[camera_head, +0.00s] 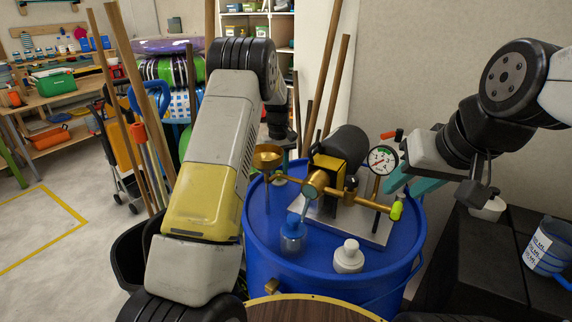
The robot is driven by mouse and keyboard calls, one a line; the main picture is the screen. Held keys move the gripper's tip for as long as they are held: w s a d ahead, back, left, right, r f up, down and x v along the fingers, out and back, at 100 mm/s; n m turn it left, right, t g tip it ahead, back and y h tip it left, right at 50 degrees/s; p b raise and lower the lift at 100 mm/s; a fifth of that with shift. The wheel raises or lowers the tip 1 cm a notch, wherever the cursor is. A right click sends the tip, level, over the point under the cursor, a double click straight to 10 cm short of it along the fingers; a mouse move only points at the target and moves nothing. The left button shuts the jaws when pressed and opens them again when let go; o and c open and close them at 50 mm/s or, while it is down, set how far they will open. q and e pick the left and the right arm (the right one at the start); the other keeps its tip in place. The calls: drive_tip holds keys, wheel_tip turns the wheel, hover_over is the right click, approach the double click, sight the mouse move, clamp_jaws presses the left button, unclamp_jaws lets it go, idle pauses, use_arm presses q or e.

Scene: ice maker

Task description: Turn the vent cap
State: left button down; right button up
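A brass pipe assembly (330,186) with a black cylinder (345,148) and a round gauge (382,159) stands on a metal plate on a blue barrel (262,225). A yellow-green cap (396,210) sits at the pipe's right end, and an orange-red piece (390,134) shows behind the gauge. I cannot tell for sure which part is the vent cap. My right gripper (401,189) has teal fingers that look apart and empty, just above the yellow-green cap. My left gripper (283,161) is mostly hidden behind its arm and the brass funnel (268,156).
A blue-capped bottle (292,236) and a white bottle (348,257) stand on the barrel's front. A dark box (470,255) at right carries a blue-and-white cup (549,246). Wooden poles (325,85) lean behind. Open floor lies at left.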

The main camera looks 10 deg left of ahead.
sight(279, 172)
idle(0.4)
use_arm(q)
drive_tip(key=c, duration=1.1)
unclamp_jaws()
drive_tip(key=shift+o, duration=0.2)
wheel_tip(279, 172, up, 8)
drive_tip(key=shift+f, duration=0.1)
